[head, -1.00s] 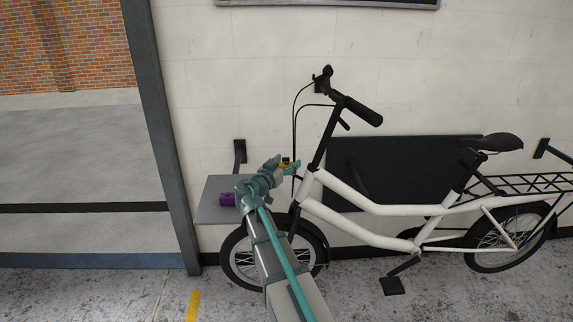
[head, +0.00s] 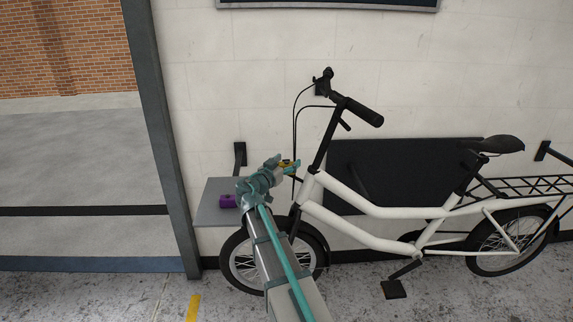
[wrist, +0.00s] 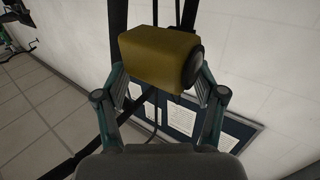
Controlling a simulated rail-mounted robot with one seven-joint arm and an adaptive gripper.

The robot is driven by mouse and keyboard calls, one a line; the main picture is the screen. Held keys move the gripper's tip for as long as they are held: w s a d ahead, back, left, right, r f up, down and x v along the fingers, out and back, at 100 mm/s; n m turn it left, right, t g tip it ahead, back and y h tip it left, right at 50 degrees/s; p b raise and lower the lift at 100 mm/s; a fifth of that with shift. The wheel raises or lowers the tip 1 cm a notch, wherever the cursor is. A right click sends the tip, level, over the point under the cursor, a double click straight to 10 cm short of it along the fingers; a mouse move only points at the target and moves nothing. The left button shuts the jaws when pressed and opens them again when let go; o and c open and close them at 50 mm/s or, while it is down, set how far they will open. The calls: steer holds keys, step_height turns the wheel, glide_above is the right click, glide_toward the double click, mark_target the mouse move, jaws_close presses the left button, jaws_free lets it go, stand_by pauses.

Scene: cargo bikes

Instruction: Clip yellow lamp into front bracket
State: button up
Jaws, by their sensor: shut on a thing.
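The yellow lamp (wrist: 158,57) is held between the two fingers of my gripper (wrist: 160,82) in the wrist view, with its dark round end toward the right. In the head view the lamp (head: 284,165) is a small yellow patch at the tip of my gripper (head: 291,165), just left of the bike's head tube. The white cargo bike (head: 350,200) stands side-on, with its front end to the left. Dark bars of some kind run behind the lamp in the wrist view. I cannot clearly make out the front bracket or whether the lamp touches it.
A purple block (head: 228,201) sits on a grey wall shelf (head: 214,213) left of the gripper. Black cables (head: 294,125) loop down from the handlebar close to the gripper. A dark panel (head: 400,170) is behind the bike. The floor at left is open.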

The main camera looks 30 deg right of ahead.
steer(key=o, duration=1.2)
steer(key=shift+o, duration=0.2)
steer(key=shift+a, duration=0.1)
